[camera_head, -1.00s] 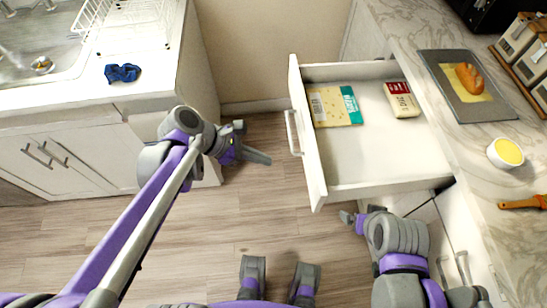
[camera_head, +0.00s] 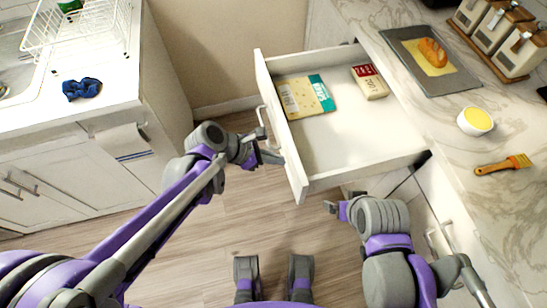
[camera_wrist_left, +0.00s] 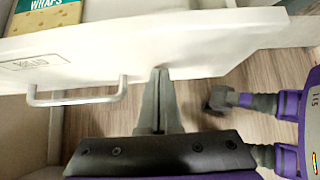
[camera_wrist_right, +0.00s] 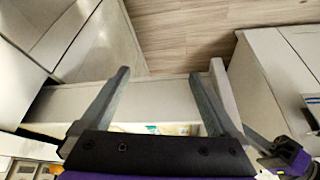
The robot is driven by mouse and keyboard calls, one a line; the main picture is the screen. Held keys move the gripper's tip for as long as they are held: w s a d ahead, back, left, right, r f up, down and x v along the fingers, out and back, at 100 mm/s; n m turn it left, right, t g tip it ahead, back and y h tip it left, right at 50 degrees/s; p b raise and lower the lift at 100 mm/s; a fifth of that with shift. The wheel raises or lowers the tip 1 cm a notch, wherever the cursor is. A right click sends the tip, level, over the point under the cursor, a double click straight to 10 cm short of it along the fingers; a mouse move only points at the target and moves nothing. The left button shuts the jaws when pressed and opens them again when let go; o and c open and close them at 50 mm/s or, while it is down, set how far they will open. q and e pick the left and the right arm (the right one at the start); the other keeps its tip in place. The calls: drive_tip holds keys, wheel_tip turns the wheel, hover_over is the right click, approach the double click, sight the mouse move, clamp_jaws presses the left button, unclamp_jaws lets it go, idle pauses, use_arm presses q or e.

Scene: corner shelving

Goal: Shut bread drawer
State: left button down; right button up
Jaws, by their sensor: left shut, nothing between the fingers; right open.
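The white drawer (camera_head: 300,180) is pulled out from under the counter, with its front facing left. A wraps packet (camera_head: 306,96) and a smaller cream-and-red packet (camera_head: 370,82) lie inside. My left gripper (camera_head: 279,158) is shut and empty, with its tips at the outer drawer front, beside the bar handle (camera_head: 262,122). In the left wrist view, the shut fingers (camera_wrist_left: 160,72) meet the drawer front (camera_wrist_left: 215,45) right of the handle (camera_wrist_left: 78,98); firm contact is unclear. My right gripper (camera_head: 333,207) is beside the drawer's near side; its fingers (camera_wrist_right: 158,74) are open in the right wrist view.
The marble counter (camera_head: 440,125) on the right holds a board with bread (camera_head: 432,52), a yellow-filled bowl (camera_head: 475,121), a brush (camera_head: 503,164) and canisters. A sink counter with a dish rack (camera_head: 75,30) and blue cloth (camera_head: 82,89) stands left. Floor between is clear.

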use_arm(q)
drive_tip(key=w+d, duration=0.1)
drive_tip(key=d, duration=0.5)
drive_tip(key=w+d+b, duration=0.1)
drive_tip(key=w+d, duration=0.1)
drive_tip(key=d, duration=0.5)
drive_tip(key=w+d, duration=0.2)
drive_tip(key=d, duration=0.4)
drive_tip(key=shift+d, duration=0.2)
hover_over(393, 140)
drive_tip(key=shift+a+p, duration=0.3)
drive_tip(key=shift+a, duration=0.05)
drive_tip(key=shift+d, duration=0.25)
drive_tip(key=shift+r, duration=0.1)
drive_tip(key=shift+d, duration=0.15)
drive_tip(key=shift+w, duration=0.1)
